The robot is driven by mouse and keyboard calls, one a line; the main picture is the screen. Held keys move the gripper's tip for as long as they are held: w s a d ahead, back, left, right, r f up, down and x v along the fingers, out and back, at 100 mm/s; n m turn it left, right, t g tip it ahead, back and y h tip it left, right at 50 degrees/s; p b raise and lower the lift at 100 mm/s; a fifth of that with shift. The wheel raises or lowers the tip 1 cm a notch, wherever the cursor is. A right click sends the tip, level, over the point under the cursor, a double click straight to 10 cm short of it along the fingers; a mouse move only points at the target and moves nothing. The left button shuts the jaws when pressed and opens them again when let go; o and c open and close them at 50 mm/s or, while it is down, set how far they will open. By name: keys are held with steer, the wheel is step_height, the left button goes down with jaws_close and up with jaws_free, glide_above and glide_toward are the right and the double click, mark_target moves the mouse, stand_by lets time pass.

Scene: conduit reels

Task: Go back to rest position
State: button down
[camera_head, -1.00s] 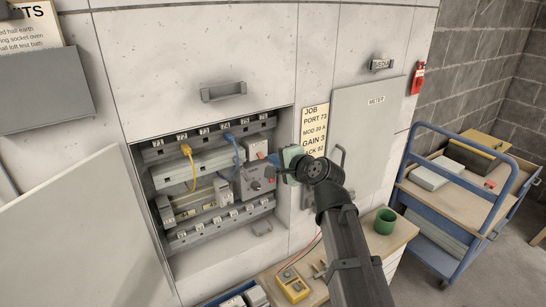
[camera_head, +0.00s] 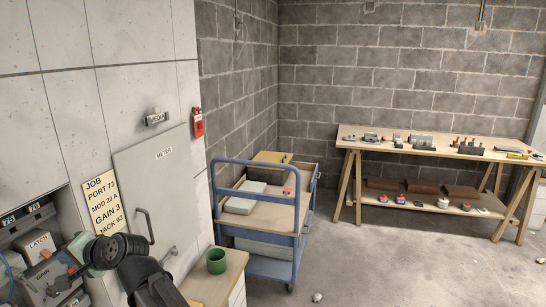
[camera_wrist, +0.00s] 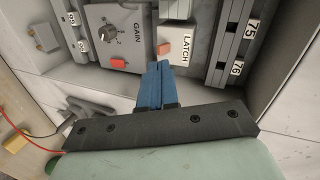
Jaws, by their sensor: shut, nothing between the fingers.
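My gripper shows in the wrist view (camera_wrist: 160,85) with its two blue fingers pressed together and nothing between them. It points into the open panel bay, just in front of the GAIN module (camera_wrist: 120,35) with its knob and red button. The LATCH module (camera_wrist: 178,42) with an orange-red button is just beyond the fingertips. I cannot tell whether the fingers touch anything. In the head view my arm's end is at the lower left, in front of the bay, where the GAIN module (camera_head: 45,275) and LATCH module (camera_head: 38,243) also show. The fingertips are hard to make out there.
A job card (camera_head: 104,205) and METER door (camera_head: 165,195) are right of the bay. A green cup (camera_head: 216,261) stands on the bench. A blue trolley (camera_head: 262,228) and a wooden table (camera_head: 420,147) with several parts stand further right. Floor between them is mostly clear.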

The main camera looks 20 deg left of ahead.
steer(key=d+f+n+h, duration=0.35)
steer(key=d+f, duration=0.25)
steer(key=f, duration=0.3)
steer(key=d+f+n+h, duration=0.3)
steer(key=d+f+n, duration=0.2)
steer(key=f, duration=0.5)
steer(key=w+d+f+m+h, duration=0.1)
steer(key=w+d+f+h, duration=0.3)
steer(key=d+f, duration=1)
steer(key=w+d+f+m+h, duration=0.1)
steer(key=w+d+f+h, duration=0.3)
steer(key=d+f, duration=1.05)
steer(key=s+d+f+m+g+h, duration=0.1)
steer(key=s+d+f, duration=0.1)
steer(key=d+f, duration=0.5)
steer(key=s+d+f+m+g, duration=0.1)
steer(key=d+f+m, duration=0.15)
steer(key=d, duration=0.85)
steer(key=s+d+f+m+g, duration=0.2)
steer(key=s+d+f, duration=0.3)
steer(key=s+d, duration=0.2)
steer(key=s+d+f+m+g+y, duration=0.1)
steer(key=s+d+f, duration=0.4)
steer(key=d, duration=0.7)
steer(key=shift+s+m+g, duration=0.7)
steer(key=shift+s+m, duration=0.4)
steer(key=shift+s, duration=0.15)
